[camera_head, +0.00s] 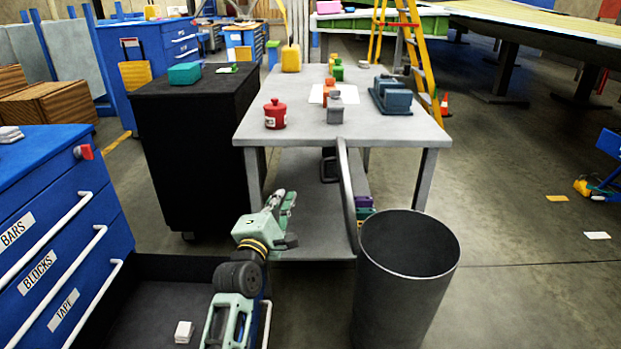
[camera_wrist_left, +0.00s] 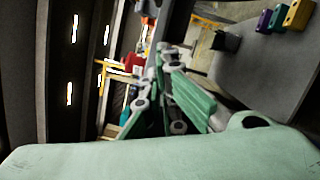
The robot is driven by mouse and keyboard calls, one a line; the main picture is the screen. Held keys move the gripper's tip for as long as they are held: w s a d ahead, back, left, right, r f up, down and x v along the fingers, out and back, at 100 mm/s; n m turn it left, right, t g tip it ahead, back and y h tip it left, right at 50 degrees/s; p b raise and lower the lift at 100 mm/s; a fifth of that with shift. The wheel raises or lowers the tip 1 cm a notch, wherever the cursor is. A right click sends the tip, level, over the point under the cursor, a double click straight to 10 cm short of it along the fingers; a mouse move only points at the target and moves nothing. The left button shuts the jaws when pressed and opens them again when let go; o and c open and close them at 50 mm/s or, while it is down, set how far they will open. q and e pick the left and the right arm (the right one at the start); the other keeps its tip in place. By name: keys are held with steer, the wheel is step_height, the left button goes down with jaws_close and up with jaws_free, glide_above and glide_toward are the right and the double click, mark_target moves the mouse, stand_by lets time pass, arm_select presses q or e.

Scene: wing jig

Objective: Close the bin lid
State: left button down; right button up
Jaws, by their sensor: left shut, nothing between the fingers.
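The bin (camera_head: 405,295) is a dark grey open-topped cylinder on the floor at the lower right of centre in the head view. Its lid (camera_head: 346,195) is a thin grey panel seen almost edge-on. It stands nearly upright at the bin's left rim, so the bin's mouth is uncovered. My left gripper (camera_head: 284,204) is shut and empty, to the left of the lid and apart from it. Its green and grey fingers also show in the left wrist view (camera_wrist_left: 185,92). Neither bin nor lid can be made out clearly there. My right gripper is not in view.
A grey table (camera_head: 400,127) with a lower shelf stands behind the bin. Several coloured blocks (camera_wrist_left: 276,20) lie on a grey surface in the wrist view. A blue drawer cabinet (camera_head: 70,215) and an open dark drawer (camera_head: 150,300) are at left. Floor right of the bin is clear.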

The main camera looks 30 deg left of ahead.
arm_select(q)
steer(key=w+d+r+b, duration=0.1)
steer(key=w+r, duration=0.1)
steer(key=w, duration=0.7)
steer(key=shift+b, duration=0.35)
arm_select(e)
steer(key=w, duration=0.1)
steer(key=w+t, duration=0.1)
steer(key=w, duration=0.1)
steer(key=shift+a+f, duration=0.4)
arm_select(q)
steer(key=shift+w, duration=0.1)
